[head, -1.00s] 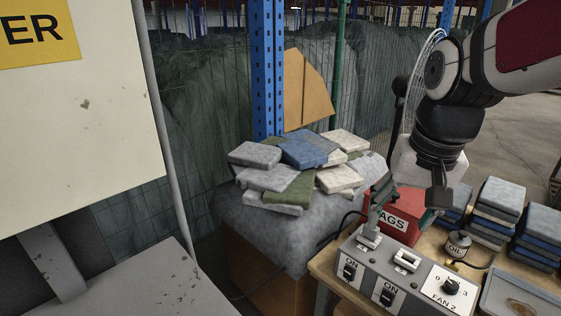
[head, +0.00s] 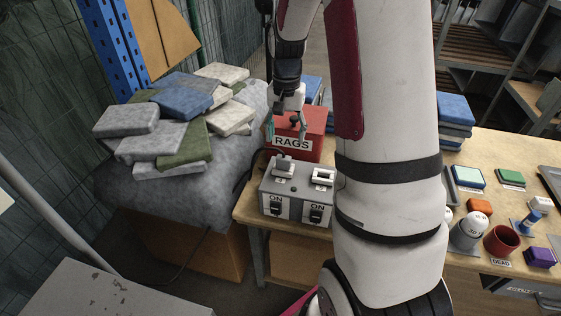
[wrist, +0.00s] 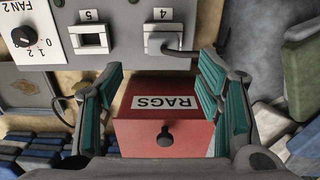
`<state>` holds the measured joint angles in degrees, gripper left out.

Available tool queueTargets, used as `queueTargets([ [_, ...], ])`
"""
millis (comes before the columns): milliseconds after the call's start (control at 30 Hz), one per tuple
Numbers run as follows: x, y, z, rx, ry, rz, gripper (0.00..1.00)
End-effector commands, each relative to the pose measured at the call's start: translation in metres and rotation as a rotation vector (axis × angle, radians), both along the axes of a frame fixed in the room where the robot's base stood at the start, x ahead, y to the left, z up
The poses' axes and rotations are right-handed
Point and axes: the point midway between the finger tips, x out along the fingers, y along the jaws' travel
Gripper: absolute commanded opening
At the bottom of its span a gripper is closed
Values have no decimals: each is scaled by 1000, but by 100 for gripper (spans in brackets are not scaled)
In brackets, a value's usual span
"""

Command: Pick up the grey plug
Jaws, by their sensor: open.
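The grey plug (head: 284,163) sits at the left socket on top of the grey control box (head: 266,184). In the wrist view the plug (wrist: 163,41) is at the socket labelled 4, its dark cable running off right. My gripper (head: 286,128) is open and empty, above and behind the plug in the head view. In the wrist view my gripper's teal-padded fingers (wrist: 160,72) are spread wide, with the plug ahead of their tips and not between them.
A red RAGS box (head: 312,132) stands just behind the control box; its knob faces the wrist camera between my fingers. A white socket (head: 322,177) is right of the plug. Stacked cloths (head: 182,140) lie on the left. My arm hides the bench's middle.

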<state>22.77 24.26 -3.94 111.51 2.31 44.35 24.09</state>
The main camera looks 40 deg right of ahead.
Motion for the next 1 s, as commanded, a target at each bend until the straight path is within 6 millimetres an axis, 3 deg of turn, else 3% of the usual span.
queueTargets([
  [133,-1,0,-27,2,3,-1,60],
  [467,0,2,-53,0,1,1,60],
  [700,2,4,-87,1,2,0,60],
  [1000,3,5,-96,-1,-1,1,60],
])
